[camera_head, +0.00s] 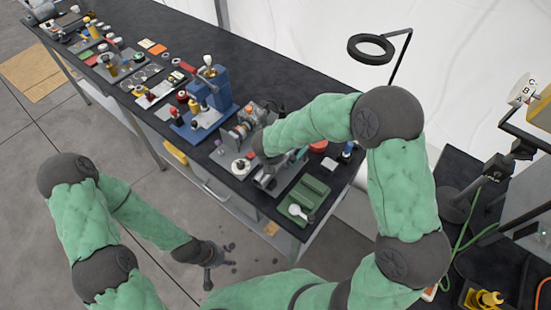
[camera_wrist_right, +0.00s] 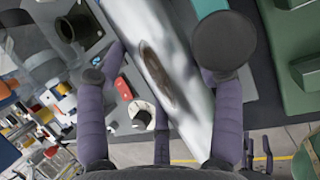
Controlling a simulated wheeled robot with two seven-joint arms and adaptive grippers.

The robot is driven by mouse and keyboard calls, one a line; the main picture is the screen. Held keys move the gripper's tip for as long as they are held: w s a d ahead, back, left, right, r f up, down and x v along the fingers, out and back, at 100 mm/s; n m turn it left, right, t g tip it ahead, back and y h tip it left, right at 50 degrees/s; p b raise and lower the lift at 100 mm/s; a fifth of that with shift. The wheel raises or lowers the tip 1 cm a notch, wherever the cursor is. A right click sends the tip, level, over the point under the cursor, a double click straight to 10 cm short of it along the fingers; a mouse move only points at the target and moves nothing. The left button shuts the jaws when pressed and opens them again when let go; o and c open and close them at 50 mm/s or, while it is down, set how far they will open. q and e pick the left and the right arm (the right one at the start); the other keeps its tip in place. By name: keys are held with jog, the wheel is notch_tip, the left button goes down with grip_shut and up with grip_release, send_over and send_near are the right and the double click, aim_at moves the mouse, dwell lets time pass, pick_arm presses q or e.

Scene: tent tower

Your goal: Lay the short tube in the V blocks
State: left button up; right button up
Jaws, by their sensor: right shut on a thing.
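A silvery shiny tube (camera_wrist_right: 178,100) with a brown slot-like dark patch runs diagonally between the purple fingers of my right gripper (camera_wrist_right: 165,65) in the right wrist view; the gripper is shut on it. In the head view my right gripper (camera_head: 268,168) is low over the right part of the bench, partly hidden by its own forearm. I cannot clearly make out the V blocks among the grey parts under the hand. My left gripper (camera_head: 209,258) hangs over the floor in front of the bench, away from the parts; its jaw opening is too small to judge.
A green block (camera_head: 305,197) with a white round-ended item stands at the bench's right end; it also shows in the right wrist view (camera_wrist_right: 285,75). A blue machine (camera_head: 208,97) stands left of the hand. A ring lamp (camera_head: 370,48) rises behind. The dark bench (camera_head: 285,85) is clear at the back.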

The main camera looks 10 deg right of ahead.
jog(key=shift+f, duration=0.25)
dwell(0.4)
jog(key=o, duration=1.6)
jog(key=v, duration=1.2)
jog(key=shift+f, duration=0.1)
